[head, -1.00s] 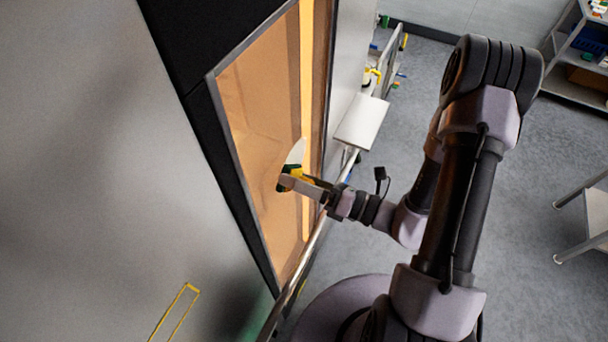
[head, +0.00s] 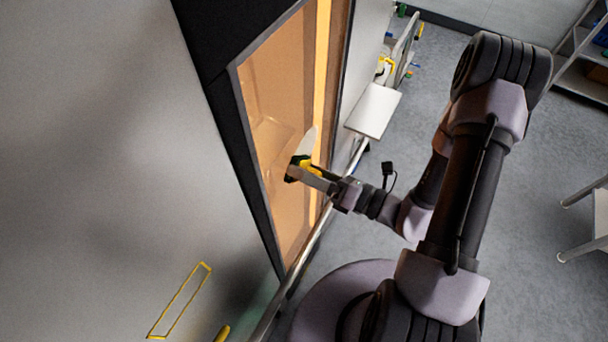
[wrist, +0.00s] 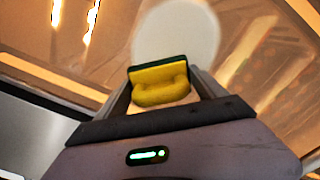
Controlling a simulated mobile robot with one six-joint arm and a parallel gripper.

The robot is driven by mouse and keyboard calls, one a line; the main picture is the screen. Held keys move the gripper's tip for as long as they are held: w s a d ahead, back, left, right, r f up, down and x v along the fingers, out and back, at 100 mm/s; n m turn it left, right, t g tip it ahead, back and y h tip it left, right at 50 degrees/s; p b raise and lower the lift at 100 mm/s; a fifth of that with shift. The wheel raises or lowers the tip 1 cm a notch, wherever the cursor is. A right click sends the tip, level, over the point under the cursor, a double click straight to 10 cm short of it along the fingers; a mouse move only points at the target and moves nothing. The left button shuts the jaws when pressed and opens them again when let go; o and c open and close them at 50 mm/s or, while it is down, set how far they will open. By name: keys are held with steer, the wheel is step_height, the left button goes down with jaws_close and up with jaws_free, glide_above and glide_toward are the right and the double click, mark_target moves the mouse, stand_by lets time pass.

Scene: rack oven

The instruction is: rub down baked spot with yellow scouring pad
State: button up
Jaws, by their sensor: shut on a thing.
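My gripper (head: 311,176) is shut on the yellow scouring pad (head: 310,167), which has a yellow grip and a dark green face. In the wrist view the pad (wrist: 160,84) sits between the two fingers, its green side away from me. The pad is at the oven's glass door (head: 272,110); I cannot tell whether it touches the glass. A pale, whitish spot (head: 306,144) shows on the glass just beyond the pad. In the wrist view the spot (wrist: 178,32) is a pale round patch, partly hidden by the pad.
A long metal door handle (head: 318,232) runs along the oven front below my arm. A small white shelf (head: 373,110) juts out farther along. A yellow outlined rectangle (head: 180,301) marks the steel panel at left.

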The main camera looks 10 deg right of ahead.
mark_target(304, 152)
steer(key=shift+w+d, duration=0.65)
steer(key=shift+w, duration=0.25)
steer(key=shift+w+d, duration=0.65)
steer(key=shift+w, duration=0.2)
steer(key=shift+w+d, duration=0.45)
steer(key=shift+w, duration=0.25)
steer(key=shift+w+d, duration=0.45)
steer(key=shift+w, duration=0.2)
steer(key=shift+w+d, duration=0.5)
steer(key=shift+w, duration=0.2)
steer(key=shift+w+d, duration=0.5)
steer(key=shift+w, duration=0.15)
steer(key=shift+s+a, duration=0.5)
steer(key=shift+s, duration=0.2)
steer(key=shift+s+a, duration=0.5)
steer(key=shift+s, duration=0.15)
steer(key=shift+b, duration=0.3)
steer(key=shift+s+a, duration=0.5)
steer(key=shift+s, duration=0.2)
steer(key=shift+s+a, duration=0.45)
steer(key=shift+s, duration=0.2)
